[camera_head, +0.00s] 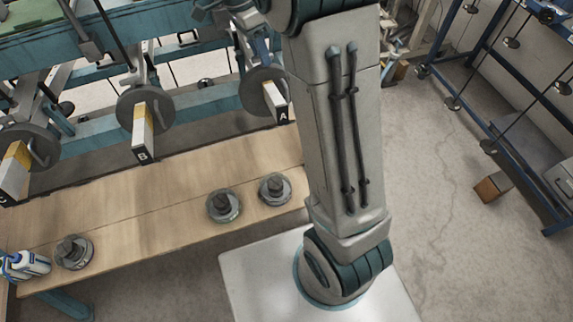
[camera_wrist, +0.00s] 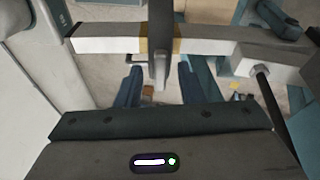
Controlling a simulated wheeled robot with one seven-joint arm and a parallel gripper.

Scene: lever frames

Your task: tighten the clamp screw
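My gripper (camera_wrist: 161,75) is open in the wrist view, its two dark blue fingers apart. A narrow grey upright piece (camera_wrist: 160,45) stands in line with the gap between the fingers; I cannot tell whether they touch it. It crosses a pale lever bar (camera_wrist: 107,41) with a yellow band behind it. I cannot tell for certain which part is the clamp screw. In the head view, lever bars lettered A (camera_head: 276,98) and B (camera_head: 143,138) and a third at the left edge (camera_head: 14,172) each have a grey disc. My arm hides part of the frame there.
A wooden bench (camera_head: 150,205) below the levers bears several round grey weights, including one at the right (camera_head: 275,190) and one at the left (camera_head: 73,252). A blue rack (camera_head: 480,60) and a brown block (camera_head: 490,189) are at right.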

